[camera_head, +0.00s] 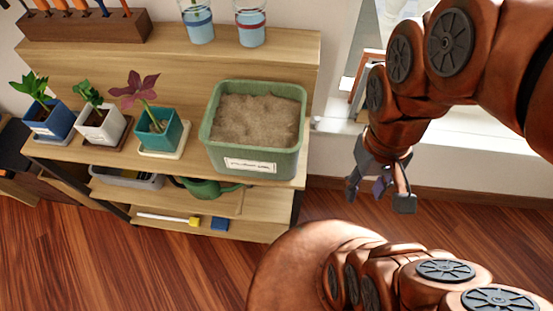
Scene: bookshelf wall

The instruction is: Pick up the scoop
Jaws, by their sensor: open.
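I cannot make out a scoop for certain. Several tools with orange and dark blue handles (102,8) stand in a dark wooden rack (85,28) at the top left, cut off by the picture's upper edge. Their lower ends are hidden, so I cannot tell whether one is a scoop. A green bin (255,155) full of brown soil (254,119) stands on the wooden shelf's right end, with no tool visible in it. My gripper (378,194) is open, pointing down over the floor to the right of the shelf, apart from everything.
Three potted plants, in blue (51,122), white (102,125) and teal (158,132) pots, line the shelf left of the bin. Two cups (250,28) stand on the upper ledge. A green watering can (208,188) sits below. The floor (335,205) beside the shelf is clear.

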